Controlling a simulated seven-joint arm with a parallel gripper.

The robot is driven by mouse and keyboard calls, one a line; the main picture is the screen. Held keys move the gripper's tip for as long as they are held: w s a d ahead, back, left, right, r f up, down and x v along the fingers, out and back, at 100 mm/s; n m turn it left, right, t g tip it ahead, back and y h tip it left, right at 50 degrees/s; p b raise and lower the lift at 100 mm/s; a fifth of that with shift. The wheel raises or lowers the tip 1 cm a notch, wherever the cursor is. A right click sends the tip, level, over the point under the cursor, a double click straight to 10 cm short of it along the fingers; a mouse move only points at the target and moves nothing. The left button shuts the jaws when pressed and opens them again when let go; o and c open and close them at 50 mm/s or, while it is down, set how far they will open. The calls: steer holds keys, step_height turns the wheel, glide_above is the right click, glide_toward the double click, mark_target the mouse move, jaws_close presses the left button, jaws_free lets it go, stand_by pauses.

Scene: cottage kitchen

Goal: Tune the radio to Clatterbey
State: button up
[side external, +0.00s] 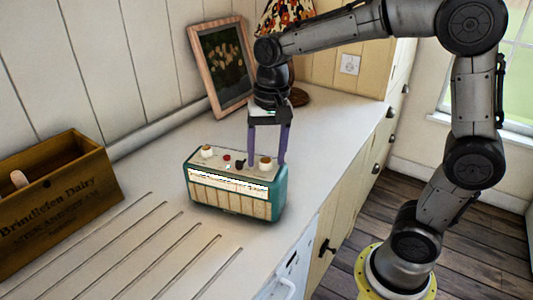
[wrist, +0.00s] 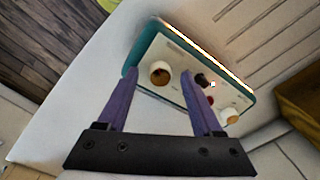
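The teal radio (side external: 236,184) stands on the white counter, with a bright dial strip (side external: 228,181) along its front. Its top carries a cream-topped knob at each end, the left one (side external: 207,152) and the right one (side external: 265,162), with a red button (side external: 227,157) and a small black knob (side external: 239,162) between. My gripper (side external: 267,162) points down over the radio's right end, purple fingers apart. In the wrist view, my gripper (wrist: 154,72) has one finger on each side of the near knob (wrist: 160,73). I cannot tell whether the fingers touch it. The dial lettering is too small to read.
A wooden crate (side external: 55,204) stands on the counter at left. A framed picture (side external: 222,66) leans on the back wall, beside a lamp with a patterned shade (side external: 283,18). Draining grooves (side external: 150,240) run in front of the radio. The counter around the radio is clear.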

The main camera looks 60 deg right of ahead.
mark_target(270, 160)
step_height(270, 160, up, 14)
steer(key=shift+s+d, duration=0.3)
stand_by(0.3)
steer(key=shift+f, duration=0.1)
